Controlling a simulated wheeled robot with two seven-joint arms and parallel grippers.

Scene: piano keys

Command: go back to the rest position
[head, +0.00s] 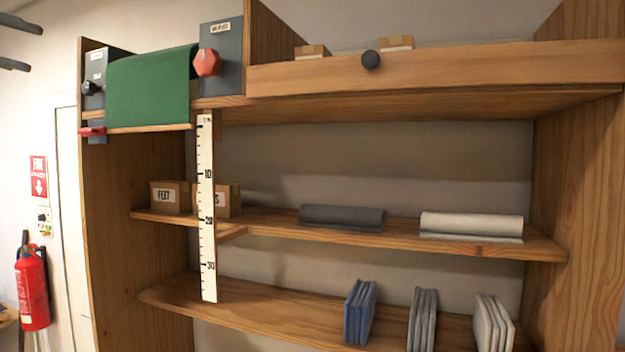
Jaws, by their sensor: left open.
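My left gripper (35,48) shows at the upper left corner as two grey fingers, one above the other. The fingers are well apart, with nothing between them, and only their ends are in view. It is to the left of the wooden shelf unit (140,190) and appears apart from it. My right gripper is not in view. No piano keys can be made out.
A green cloth (150,88) hangs between grey boxes with a red knob (207,62) and a dark knob (91,88). A white ruler (207,200) hangs below. Shelves hold small boxes, rolls and books (360,312). A fire extinguisher (32,288) is at left.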

